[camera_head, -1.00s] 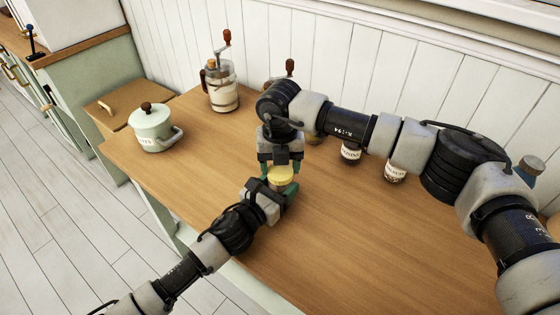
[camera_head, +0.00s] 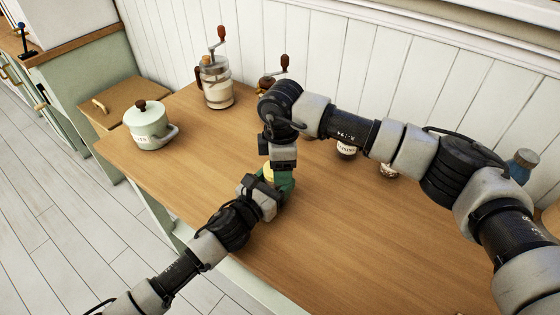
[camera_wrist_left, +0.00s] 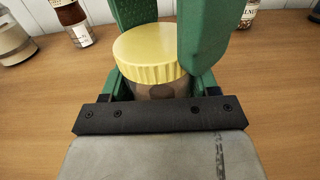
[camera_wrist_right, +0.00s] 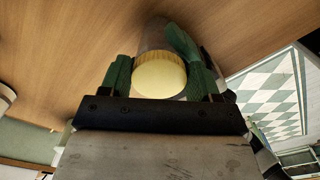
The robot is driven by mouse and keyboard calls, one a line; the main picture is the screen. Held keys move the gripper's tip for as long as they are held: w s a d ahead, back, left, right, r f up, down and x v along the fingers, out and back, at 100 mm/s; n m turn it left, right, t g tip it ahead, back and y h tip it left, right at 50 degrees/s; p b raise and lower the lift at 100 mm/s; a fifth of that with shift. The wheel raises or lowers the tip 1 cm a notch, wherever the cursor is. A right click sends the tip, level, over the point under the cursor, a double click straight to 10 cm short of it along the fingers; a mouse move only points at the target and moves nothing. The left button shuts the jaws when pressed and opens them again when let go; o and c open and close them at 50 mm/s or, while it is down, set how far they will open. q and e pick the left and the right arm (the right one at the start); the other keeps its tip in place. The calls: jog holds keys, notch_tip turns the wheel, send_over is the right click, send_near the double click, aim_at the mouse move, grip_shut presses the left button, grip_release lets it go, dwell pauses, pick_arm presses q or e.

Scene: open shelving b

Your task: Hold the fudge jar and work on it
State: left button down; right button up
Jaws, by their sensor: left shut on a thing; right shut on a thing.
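The fudge jar (camera_wrist_left: 165,88) stands upright with a ribbed yellow lid (camera_wrist_left: 150,52); its label is hidden. In the head view only a bit of the yellow lid (camera_head: 268,174) shows between my two grippers. My left gripper (camera_wrist_left: 165,85) is shut around the jar's body from the side, below the lid. My right gripper (camera_head: 280,172) comes from above and is shut on the lid; its green fingers show in the left wrist view. The right wrist view looks down onto the lid (camera_wrist_right: 159,76), between the right fingers, with the jar body behind it.
A pale green lidded pot (camera_head: 149,127) stands at the table's left end. A glass grinder with a crank (camera_head: 217,85) and a second crank-topped thing (camera_head: 266,85) stand by the wall. Dark labelled jars (camera_head: 346,151) stand behind my right arm. The front right tabletop (camera_head: 370,240) is clear.

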jog(key=m, duration=0.2)
jog(key=a+m, duration=0.1)
jog(key=m, duration=0.1)
jog(key=shift+s+r, duration=0.1)
jog(key=shift+s, duration=0.25)
jog(key=shift+d+m, duration=0.25)
jog(key=shift+m, duration=0.55)
jog(key=o, duration=0.9)
jog(key=shift+d, duration=0.15)
jog(key=shift+r, duration=2.2)
